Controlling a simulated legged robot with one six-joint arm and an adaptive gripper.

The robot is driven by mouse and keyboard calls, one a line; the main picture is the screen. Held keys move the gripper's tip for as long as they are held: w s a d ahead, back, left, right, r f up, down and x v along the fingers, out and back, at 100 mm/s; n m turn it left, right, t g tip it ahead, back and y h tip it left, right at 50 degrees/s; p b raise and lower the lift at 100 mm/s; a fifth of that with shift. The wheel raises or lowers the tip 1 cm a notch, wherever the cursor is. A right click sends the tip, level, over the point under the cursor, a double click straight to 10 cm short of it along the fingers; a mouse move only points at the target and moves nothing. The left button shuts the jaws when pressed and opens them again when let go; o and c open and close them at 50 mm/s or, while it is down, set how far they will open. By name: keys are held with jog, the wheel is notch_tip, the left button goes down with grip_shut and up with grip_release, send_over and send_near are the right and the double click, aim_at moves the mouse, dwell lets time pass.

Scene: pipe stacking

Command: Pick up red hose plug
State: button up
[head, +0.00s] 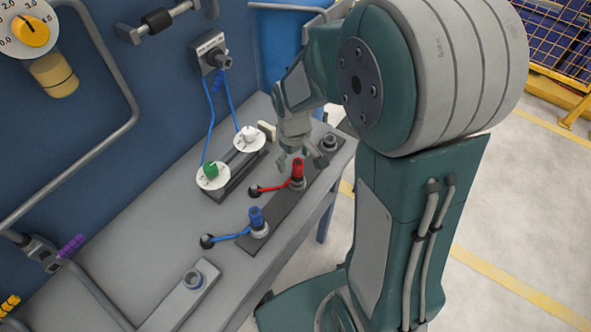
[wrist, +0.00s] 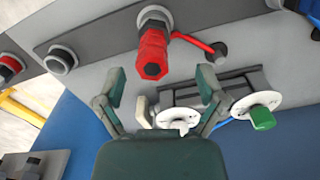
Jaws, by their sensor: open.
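The red hose plug (head: 297,169) stands upright in a metal socket on the dark strip of the bench. A short red hose runs from its base to a black fitting at the left. My gripper (head: 302,154) is just behind and above the plug, with its fingers spread. In the wrist view the red plug (wrist: 153,54) points toward the camera, just beyond the open fingertips (wrist: 160,84) and roughly centred between them. The gripper is empty and I see no contact with the plug.
A blue plug (head: 256,217) stands in front on the same strip, and an empty socket (head: 329,142) lies behind. White discs with a green plug (head: 211,170) and a white plug (head: 249,134) stand to the left. The bench (head: 130,255) has free room at front left.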

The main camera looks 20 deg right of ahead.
aim_at(297, 172)
jog(key=f, duration=0.2)
jog(key=d+f, duration=0.1)
jog(key=f, duration=0.1)
jog(key=shift+s, duration=0.2)
jog(key=shift+f, duration=0.55)
jog(key=shift+a, duration=0.2)
jog(key=c, duration=0.3)
jog(key=shift+d, duration=0.1)
grip_shut()
